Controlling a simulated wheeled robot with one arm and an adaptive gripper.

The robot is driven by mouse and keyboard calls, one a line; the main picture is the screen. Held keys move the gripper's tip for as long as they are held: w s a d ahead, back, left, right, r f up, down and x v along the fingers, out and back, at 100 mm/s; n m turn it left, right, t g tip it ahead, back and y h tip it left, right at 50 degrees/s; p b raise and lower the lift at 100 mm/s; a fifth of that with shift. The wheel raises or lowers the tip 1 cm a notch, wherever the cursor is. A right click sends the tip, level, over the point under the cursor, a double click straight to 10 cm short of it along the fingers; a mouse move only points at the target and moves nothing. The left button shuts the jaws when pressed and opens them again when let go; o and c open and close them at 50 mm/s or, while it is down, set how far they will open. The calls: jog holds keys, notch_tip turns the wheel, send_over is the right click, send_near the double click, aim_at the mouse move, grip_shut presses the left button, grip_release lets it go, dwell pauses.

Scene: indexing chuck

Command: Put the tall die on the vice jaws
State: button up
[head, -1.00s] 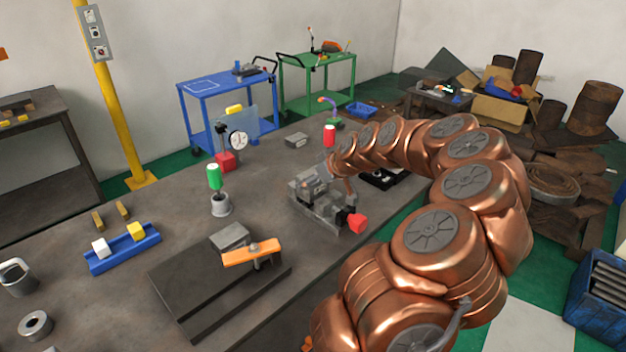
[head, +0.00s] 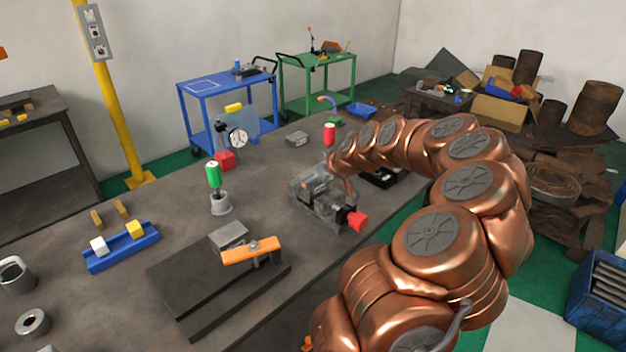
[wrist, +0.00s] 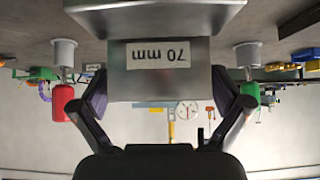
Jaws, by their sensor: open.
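The tall die, a grey metal block with a "70 mm" label (wrist: 158,80), is between my fingers in the wrist view. My gripper (wrist: 160,95) is open, with one pad close beside each side of the die. The wrist picture is upside down. At its top edge a pale metal slab (wrist: 155,17), which looks like part of the vice, meets the die's lower end. In the head view the vice (head: 335,208) stands near the bench's right edge with its red handle (head: 357,221). My arm's end is over it, and the die is hard to make out there.
A green cylinder (head: 213,174) on a round stand and a red cylinder (head: 329,134) stand on the bench around the vice. A dial gauge (head: 238,138) is behind. An orange clamp (head: 250,252) on a dark plate and a blue tray (head: 122,248) are toward the front left.

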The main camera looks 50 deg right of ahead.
jog(key=shift+r, duration=0.15)
jog(key=shift+r+p, duration=0.5)
jog(key=shift+p, duration=0.35)
jog(key=shift+s+r+b, duration=0.1)
jog(key=shift+s+b, duration=0.2)
jog(key=shift+b, duration=0.15)
jog(key=b+v, duration=0.3)
jog(key=v, duration=0.8)
jog(key=s+a+f+n+g+y, duration=0.1)
jog(key=a+g, duration=0.2)
jog(key=a, duration=1.1)
jog(key=s+a+f+n+g+y, duration=0.1)
jog(key=a+n+g, duration=0.1)
jog(key=a, duration=1.2)
jog(key=s+a+f+m+g, duration=0.1)
jog(key=s+a+f+g, duration=0.1)
jog(key=s, duration=0.4)
jog(key=s+a+f+m+g+h, duration=0.1)
jog(key=s+a+f+g, duration=0.1)
jog(key=s+a, duration=0.2)
jog(key=s+a+f+g, duration=0.1)
jog(key=s+a+f, duration=0.2)
jog(key=s, duration=0.6)
jog(key=shift+s+a+m+g+h, duration=0.25)
jog(key=shift+s+m+g+h, duration=0.15)
